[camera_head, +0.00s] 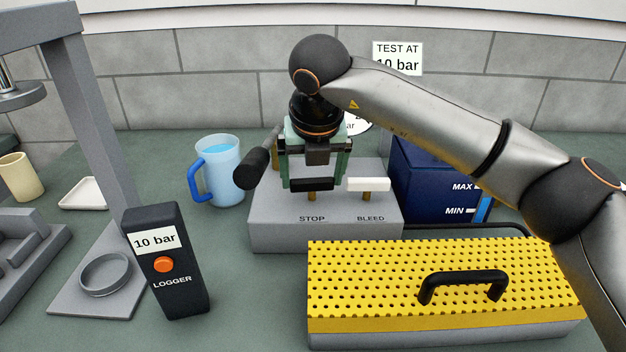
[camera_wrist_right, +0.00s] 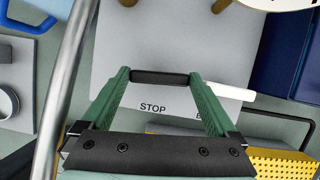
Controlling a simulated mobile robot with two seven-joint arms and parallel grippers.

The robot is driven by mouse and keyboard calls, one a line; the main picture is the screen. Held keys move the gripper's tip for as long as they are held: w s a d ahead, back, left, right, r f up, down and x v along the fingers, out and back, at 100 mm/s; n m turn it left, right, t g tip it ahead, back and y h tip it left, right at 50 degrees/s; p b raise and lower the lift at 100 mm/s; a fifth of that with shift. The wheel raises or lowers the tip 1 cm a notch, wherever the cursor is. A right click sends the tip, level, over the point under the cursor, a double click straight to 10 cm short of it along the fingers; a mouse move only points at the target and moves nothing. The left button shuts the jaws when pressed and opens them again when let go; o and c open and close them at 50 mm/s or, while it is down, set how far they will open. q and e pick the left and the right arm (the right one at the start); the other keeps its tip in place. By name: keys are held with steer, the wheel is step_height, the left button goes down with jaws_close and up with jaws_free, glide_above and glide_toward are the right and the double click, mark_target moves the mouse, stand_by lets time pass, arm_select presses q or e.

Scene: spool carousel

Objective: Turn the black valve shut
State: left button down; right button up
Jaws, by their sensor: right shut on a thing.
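The black valve (camera_head: 311,185) sits on the grey block (camera_head: 275,232) above the word STOP. Its bar handle lies crosswise, roughly along the block's front edge. My right gripper (camera_head: 314,178) reaches down from above and is shut on this handle. In the right wrist view the black handle (camera_wrist_right: 160,77) spans between the two green fingertips, one at each end. The white valve (camera_head: 368,184) stands to the right above the word BLEED, its handle also crosswise. Part of the dial gauge (camera_head: 358,124) shows behind my right gripper. My left gripper is not in view.
A lever with a black grip (camera_head: 254,168) rises at the block's left, close to my right gripper. A blue mug (camera_head: 224,165) stands left of it. A dark blue tank (camera_head: 425,180) stands right. A yellow perforated cover (camera_head: 370,285) lies in front; the black logger (camera_head: 172,290) stands front left.

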steer(key=shift+m, duration=0.7)
steer(key=o, duration=1)
steer(key=shift+r, duration=0.15)
steer(key=v, duration=1.2)
steer(key=shift+a+r, duration=0.2)
steer(key=shift+a, duration=0.05)
